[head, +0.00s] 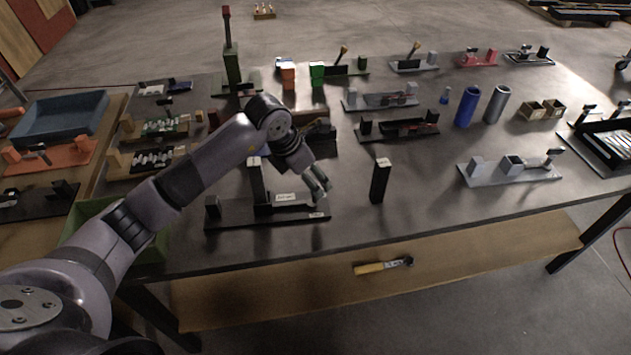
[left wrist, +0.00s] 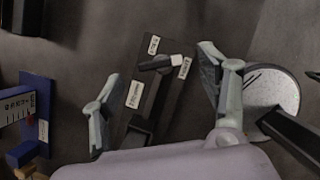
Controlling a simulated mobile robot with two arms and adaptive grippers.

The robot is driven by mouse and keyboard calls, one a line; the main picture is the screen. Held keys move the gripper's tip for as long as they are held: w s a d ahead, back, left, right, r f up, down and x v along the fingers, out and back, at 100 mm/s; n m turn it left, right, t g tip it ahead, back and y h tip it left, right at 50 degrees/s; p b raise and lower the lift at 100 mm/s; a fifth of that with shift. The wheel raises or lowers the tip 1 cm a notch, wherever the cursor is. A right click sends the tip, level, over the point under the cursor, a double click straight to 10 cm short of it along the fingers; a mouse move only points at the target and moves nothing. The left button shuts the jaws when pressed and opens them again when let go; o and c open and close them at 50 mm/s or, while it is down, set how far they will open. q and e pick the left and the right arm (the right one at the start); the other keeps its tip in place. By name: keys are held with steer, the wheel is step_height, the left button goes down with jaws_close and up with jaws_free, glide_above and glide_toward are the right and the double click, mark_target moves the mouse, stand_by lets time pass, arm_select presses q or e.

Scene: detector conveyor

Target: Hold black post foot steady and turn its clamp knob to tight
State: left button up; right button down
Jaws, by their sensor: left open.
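A black fixture with a long base plate (head: 235,217), an upright post (head: 257,182) and a white label lies near the table's front edge in the head view. My left gripper (head: 322,184) is above the right end of this plate, open and empty. In the left wrist view, a black foot (left wrist: 148,108) with several white labels shows between my left gripper's spread fingers (left wrist: 160,102). Its dark clamp knob (left wrist: 158,63) has a pale tip towards the right label. The label wording is too small to read surely. The fingers appear apart from the foot. My right gripper is not in view.
A black block (head: 380,182) stands upright to the right of the plate. A grey fixture (head: 510,172) lies farther right. In the left wrist view, a round silver disc (left wrist: 286,92) is at the right and a blue piece with a scale (left wrist: 37,115) at the left.

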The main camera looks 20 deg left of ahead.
arm_select(q)
steer(key=shift+p+x, duration=0.35)
steer(key=shift+x, duration=2.3)
steer(key=shift+c, duration=0.3)
jaws_close()
